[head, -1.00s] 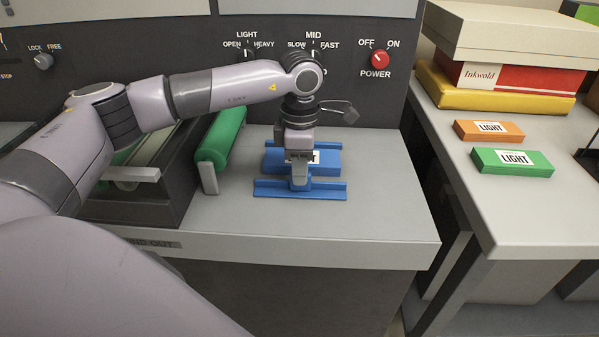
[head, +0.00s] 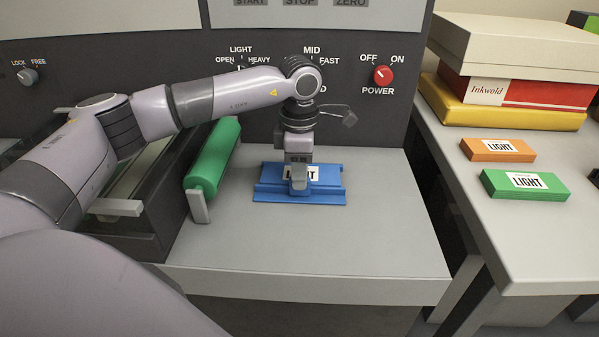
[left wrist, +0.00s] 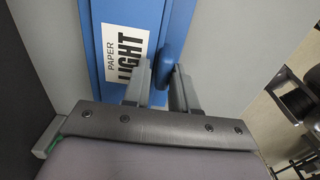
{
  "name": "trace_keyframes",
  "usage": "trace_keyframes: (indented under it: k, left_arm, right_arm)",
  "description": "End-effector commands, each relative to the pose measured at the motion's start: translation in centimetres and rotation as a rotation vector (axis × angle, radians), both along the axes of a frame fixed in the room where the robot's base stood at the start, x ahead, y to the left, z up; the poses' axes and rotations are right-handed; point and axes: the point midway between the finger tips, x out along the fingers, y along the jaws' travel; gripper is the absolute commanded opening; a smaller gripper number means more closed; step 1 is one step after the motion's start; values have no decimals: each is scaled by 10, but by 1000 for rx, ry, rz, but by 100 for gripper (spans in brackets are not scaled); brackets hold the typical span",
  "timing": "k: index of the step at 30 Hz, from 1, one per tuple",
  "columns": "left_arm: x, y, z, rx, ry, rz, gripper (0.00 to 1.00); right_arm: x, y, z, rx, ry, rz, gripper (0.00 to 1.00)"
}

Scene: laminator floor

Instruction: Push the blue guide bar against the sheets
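The blue guide bar (head: 325,198) lies across the grey deck, in front of a blue stack of sheets (head: 328,174) with a white LIGHT label. In the head view the bar looks close up against the stack's near edge; my gripper hides part of that line. My left gripper (head: 299,188) points down over the bar. In the left wrist view the fingers (left wrist: 162,72) stand either side of the bar's rounded blue knob (left wrist: 168,58) and look closed on it. The bar (left wrist: 184,25) runs along the labelled stack (left wrist: 94,45) there. My right gripper is out of view.
A green roller (head: 214,158) on a grey bracket stands left of the stack. The control panel (head: 350,110) with a red power knob (head: 383,75) rises behind. The deck (head: 390,230) is clear in front and right. Orange (head: 480,155) and green (head: 500,192) packs lie on the right-hand table.

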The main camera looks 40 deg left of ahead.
Motion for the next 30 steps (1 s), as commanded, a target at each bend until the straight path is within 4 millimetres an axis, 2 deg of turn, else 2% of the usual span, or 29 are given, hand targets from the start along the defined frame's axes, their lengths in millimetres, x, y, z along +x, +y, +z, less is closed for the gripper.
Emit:
trace_keyframes:
  k: [11, 14, 24, 30]
  left_arm:
    - [-1, 0, 2, -2, 3, 1, 43]
    - [0, -1, 12, -1, 0, 1, 43]
    - [0, 0, 64, -1, -2, 2, 43]
    - [-1, 0, 73, -1, 1, 2, 43]
  right_arm:
    - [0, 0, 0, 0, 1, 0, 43]
    - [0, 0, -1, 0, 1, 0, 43]
    - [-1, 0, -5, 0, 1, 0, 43]
    - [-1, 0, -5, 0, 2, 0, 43]
